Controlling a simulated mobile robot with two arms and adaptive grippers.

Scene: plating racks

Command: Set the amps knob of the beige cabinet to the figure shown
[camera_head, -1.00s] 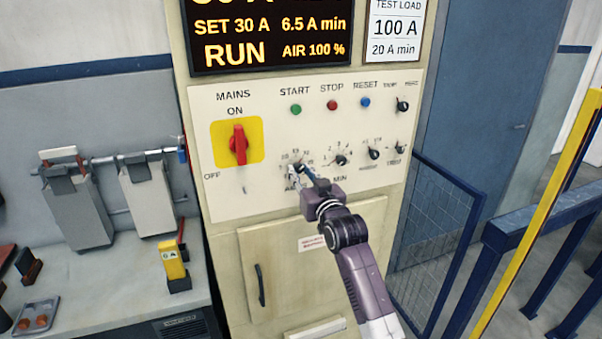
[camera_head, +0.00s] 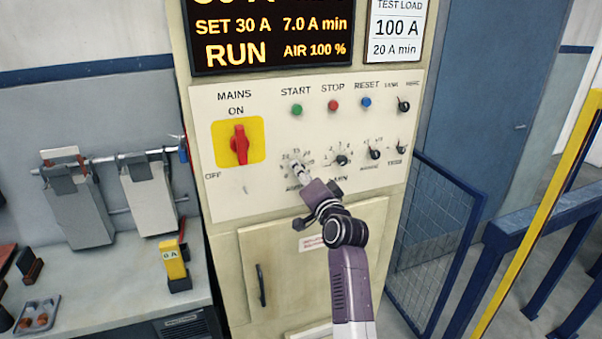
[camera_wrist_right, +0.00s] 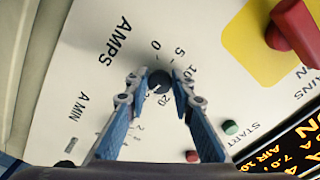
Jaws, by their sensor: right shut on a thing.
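The beige cabinet (camera_head: 225,235) stands in the middle of the head view, with a pale control panel. The amps knob (camera_wrist_right: 160,82) is a small dark round knob with figures around it in the right wrist view; its pointer is hard to make out. My right gripper (camera_wrist_right: 160,80) is shut on it, one fingertip on each side. In the head view the gripper (camera_head: 300,172) covers most of the knob and part of its scale. The display (camera_head: 270,35) reads SET 30 A, 7.0 A min, RUN, AIR 100 %. My left gripper is out of view.
A card (camera_head: 395,30) reads TEST LOAD, 100 A, 20 A min. The red mains switch (camera_head: 239,145) is left of the knob; the minutes knob (camera_head: 341,160) is close on the right. Start (camera_head: 297,109), stop and reset buttons sit above. A mesh fence (camera_head: 430,240) stands right.

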